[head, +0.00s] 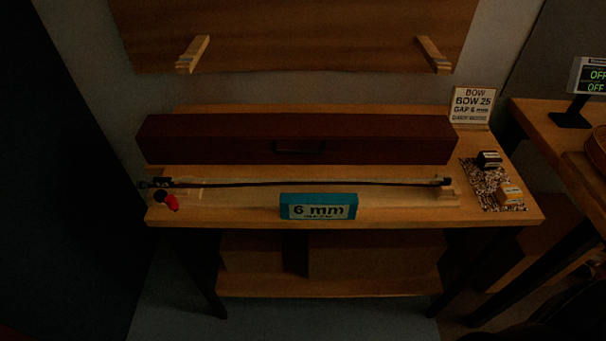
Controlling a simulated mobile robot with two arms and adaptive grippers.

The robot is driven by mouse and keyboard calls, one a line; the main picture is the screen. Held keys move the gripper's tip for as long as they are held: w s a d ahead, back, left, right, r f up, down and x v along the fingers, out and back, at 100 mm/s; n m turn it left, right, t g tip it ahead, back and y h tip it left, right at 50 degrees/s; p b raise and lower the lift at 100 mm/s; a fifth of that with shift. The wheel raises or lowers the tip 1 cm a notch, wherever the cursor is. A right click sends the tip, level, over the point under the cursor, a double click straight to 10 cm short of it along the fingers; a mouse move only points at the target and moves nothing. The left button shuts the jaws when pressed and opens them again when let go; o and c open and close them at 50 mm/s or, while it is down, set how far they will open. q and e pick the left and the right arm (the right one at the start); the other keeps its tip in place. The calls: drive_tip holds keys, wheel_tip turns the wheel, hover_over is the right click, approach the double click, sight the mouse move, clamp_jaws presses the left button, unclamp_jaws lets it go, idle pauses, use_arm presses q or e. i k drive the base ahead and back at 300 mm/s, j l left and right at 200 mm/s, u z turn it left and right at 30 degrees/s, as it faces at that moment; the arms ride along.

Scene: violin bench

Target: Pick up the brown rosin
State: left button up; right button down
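Two small blocks that look like rosin sit on a speckled cloth (478,179) at the right end of the bench. The rear one is a dark block (489,160) with a pale band on its front. The front one is an amber-yellow block (510,195) with a pale front. The view is dim, and I cannot tell for sure which of them is the brown rosin. The two blocks stand apart from each other. Neither of my grippers is in view.
A bow (310,184) lies across the bench (230,215), with a red piece (170,202) by its left end. A dark red case (370,140) is behind it, a blue "6 mm" block (318,207) in front. A sign (472,105) stands behind the cloth.

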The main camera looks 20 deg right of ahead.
sight(486, 160)
drive_tip(key=z, duration=1.85)
